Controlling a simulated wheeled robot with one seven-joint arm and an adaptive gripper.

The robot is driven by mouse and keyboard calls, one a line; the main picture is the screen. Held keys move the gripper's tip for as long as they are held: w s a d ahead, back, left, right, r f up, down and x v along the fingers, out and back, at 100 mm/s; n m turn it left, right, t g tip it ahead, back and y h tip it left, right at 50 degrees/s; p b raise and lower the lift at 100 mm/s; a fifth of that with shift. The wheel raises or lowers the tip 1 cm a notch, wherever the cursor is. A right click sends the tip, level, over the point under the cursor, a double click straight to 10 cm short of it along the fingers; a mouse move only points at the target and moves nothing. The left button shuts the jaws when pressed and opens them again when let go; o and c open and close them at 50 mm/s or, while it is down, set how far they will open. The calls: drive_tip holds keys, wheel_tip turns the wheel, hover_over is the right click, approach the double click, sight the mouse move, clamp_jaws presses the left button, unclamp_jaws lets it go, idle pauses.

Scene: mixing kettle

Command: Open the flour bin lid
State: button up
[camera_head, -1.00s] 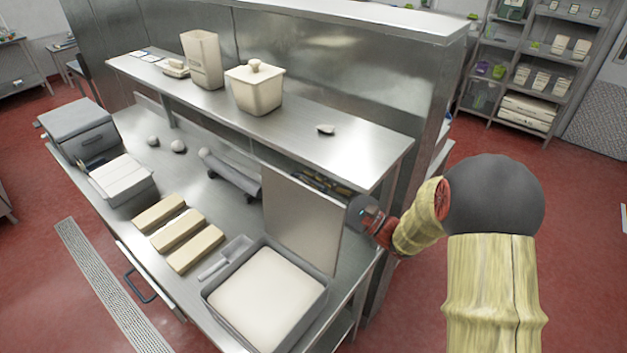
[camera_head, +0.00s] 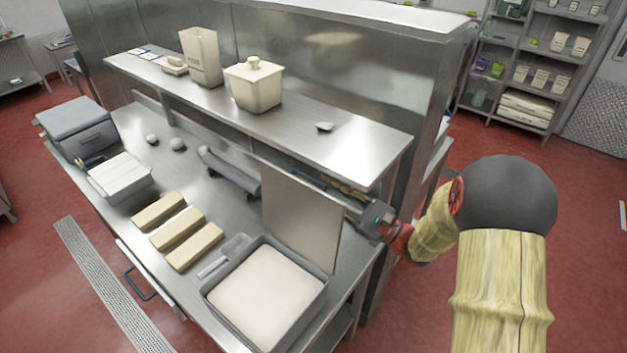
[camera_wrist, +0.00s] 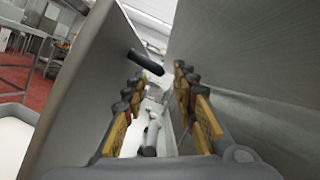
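The flour bin (camera_head: 318,296) is a grey square tub at the front right of the counter, full of white flour. Its lid appears to be the flat grey panel (camera_head: 300,222) standing upright at the bin's back edge; the hinge is not clear. My gripper (camera_head: 372,217) is behind and right of the panel, partly hidden by it. In the wrist view my gripper (camera_wrist: 164,108) has its yellow-padded fingers spread, with nothing gripped between them. The panel (camera_wrist: 85,70) rises on the left there, and a dark bar (camera_wrist: 146,62) lies ahead of the fingers.
A steel shelf (camera_head: 350,150) overhangs the space behind the panel. A steel wall (camera_wrist: 250,50) is close on the right in the wrist view. A scoop (camera_head: 225,255) and dough blocks (camera_head: 178,230) lie left of the bin. A lidded cream canister (camera_head: 254,88) stands on the shelf.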

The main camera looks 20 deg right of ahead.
drive_tip(key=v, duration=0.7)
drive_tip(key=shift+s, duration=0.15)
drive_tip(key=shift+d+f, duration=0.1)
drive_tip(key=shift+d, duration=0.05)
